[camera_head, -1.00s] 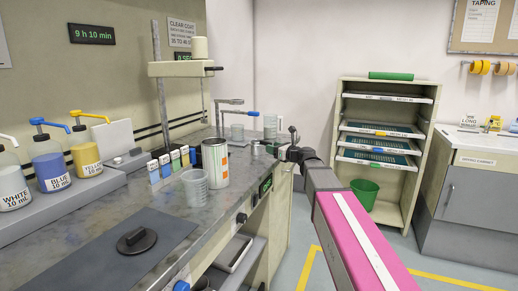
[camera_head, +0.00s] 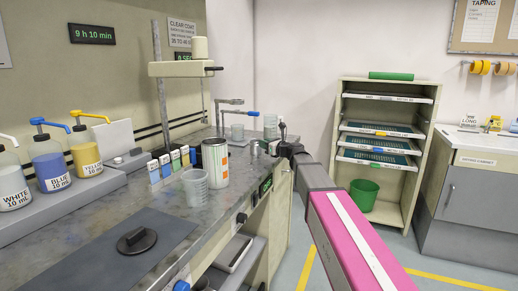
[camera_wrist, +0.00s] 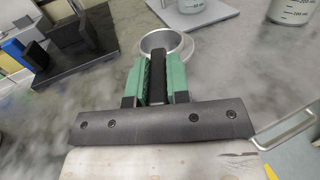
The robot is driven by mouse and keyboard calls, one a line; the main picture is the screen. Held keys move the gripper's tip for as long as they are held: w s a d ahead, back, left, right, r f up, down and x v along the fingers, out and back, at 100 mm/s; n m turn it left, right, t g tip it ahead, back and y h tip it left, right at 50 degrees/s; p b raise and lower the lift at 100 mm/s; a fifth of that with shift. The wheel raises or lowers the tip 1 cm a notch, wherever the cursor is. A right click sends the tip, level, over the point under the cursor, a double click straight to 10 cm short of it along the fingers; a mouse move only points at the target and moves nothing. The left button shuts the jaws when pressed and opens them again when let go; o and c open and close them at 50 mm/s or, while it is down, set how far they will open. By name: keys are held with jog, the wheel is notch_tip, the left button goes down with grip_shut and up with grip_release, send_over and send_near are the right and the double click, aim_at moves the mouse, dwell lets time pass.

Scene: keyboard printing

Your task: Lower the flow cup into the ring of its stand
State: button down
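The flow cup is a small metal cup (camera_head: 255,148) near the far right edge of the counter. In the wrist view its round open rim (camera_wrist: 165,42) lies just beyond my fingertips. My gripper (camera_wrist: 157,72) has green fingers close on both sides of a black bar that runs to the cup and looks like its handle. In the head view my gripper (camera_head: 272,149) is just right of the cup. I cannot tell whether the cup touches the counter. The stand (camera_head: 230,101) is a metal post and arm behind the cup; its ring is not clear.
A beaker (camera_head: 237,132) stands by the stand, and another clear container (camera_head: 270,126) is to its right. A large can (camera_head: 215,162) and a plastic cup (camera_head: 195,187) stand nearer on the counter. A tall mixer-like post (camera_head: 159,100) rises behind them.

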jog(key=shift+r, duration=0.1)
jog(key=shift+r, duration=0.5)
jog(key=s+a+r, duration=0.7)
jog(key=s+r, duration=0.2)
jog(key=r, duration=0.1)
jog(key=shift+a, duration=0.15)
jog(key=shift+s+f, duration=0.1)
